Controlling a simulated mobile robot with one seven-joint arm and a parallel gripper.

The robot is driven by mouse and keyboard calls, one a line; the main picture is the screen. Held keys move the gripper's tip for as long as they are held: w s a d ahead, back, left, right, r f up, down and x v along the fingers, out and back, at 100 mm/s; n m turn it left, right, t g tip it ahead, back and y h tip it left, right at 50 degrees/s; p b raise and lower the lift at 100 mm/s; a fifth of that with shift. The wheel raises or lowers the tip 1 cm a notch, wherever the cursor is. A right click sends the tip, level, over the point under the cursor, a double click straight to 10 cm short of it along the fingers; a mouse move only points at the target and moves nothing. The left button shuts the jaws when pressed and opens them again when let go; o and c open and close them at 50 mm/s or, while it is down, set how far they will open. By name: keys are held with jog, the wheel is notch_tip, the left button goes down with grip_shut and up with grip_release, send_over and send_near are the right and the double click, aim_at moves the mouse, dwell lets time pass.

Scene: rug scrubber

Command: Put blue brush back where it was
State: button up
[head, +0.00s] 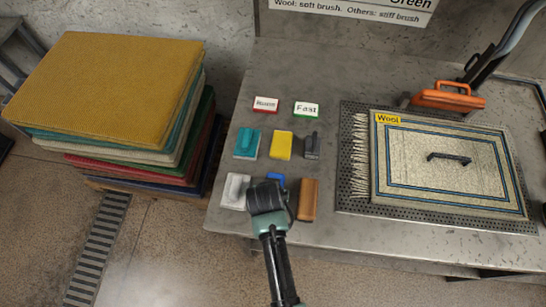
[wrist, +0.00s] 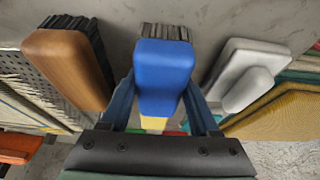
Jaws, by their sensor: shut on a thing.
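The blue brush (wrist: 163,72), with dark bristles at its far end, is between the two fingers of my gripper (wrist: 166,105) in the wrist view. The gripper is shut on it. In the head view only a small part of the blue brush (head: 275,178) shows beyond my gripper (head: 272,190), which hides the rest. It is at the front row of brushes on the grey table (head: 330,243), between a white brush (head: 235,190) and a brown brush (head: 308,198). I cannot tell whether the blue brush touches the table.
Behind are a teal brush (head: 247,142), a yellow block (head: 281,145) and a dark grey brush (head: 312,146). Two label cards, one red-edged (head: 265,104) and one green-edged (head: 306,109), lie farther back. A rug marked Wool (head: 450,165) lies right. Stacked mats (head: 110,85) stand left.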

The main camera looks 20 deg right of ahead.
jog(key=o, duration=1.4)
jog(key=shift+f, duration=0.1)
jog(key=v, duration=1.2)
